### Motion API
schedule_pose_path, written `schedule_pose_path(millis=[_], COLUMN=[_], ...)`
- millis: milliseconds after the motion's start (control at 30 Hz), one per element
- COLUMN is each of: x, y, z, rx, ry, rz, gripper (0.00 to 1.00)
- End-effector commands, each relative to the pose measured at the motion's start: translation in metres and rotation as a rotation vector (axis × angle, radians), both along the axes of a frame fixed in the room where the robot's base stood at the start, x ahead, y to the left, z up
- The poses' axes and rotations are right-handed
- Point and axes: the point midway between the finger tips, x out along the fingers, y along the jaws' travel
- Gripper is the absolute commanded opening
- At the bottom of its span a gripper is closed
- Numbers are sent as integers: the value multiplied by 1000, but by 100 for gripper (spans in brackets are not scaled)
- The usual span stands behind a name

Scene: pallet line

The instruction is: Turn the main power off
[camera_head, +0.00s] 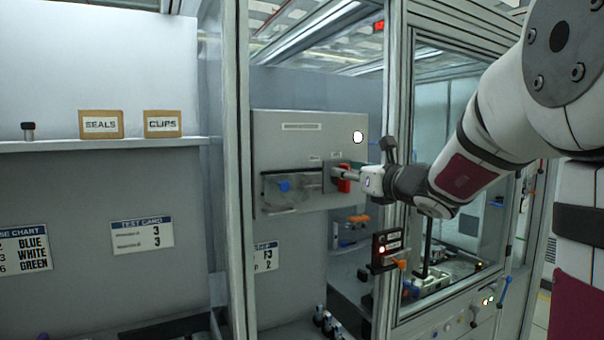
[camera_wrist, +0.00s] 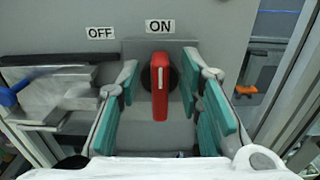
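The main power switch is a red handle (camera_wrist: 160,88) on a grey plate, seen close in the wrist view. It stands upright, its white line under the ON label (camera_wrist: 160,26). The OFF label (camera_wrist: 101,33) is to its left. In the head view the red handle (camera_head: 344,180) is partly hidden by my gripper (camera_head: 338,175). In the wrist view my gripper (camera_wrist: 160,105) is open, its teal finger pads on either side of the handle with a gap on both sides.
A clear cover with a blue knob (camera_head: 284,186) lies left of the switch on the grey cabinet (camera_head: 300,135). A frame post (camera_head: 395,100) stands close right of it. A small box with a red light (camera_head: 382,250) is below. Shelf boxes (camera_head: 100,124) are far left.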

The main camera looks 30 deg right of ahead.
Motion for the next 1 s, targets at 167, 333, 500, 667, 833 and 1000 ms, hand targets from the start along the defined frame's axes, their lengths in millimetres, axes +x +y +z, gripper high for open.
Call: schedule_pose_path(millis=[167,333,500,667,833,1000], x=[1,0,0,1,2,3], y=[0,0,0,0,1,3], z=[0,0,0,0,-2,-3], rx=[0,0,0,-7,-49,-144], ry=[0,1,1,1,-1,-5], rz=[0,0,0,0,0,0], gripper=[33,11,0,0,0,0])
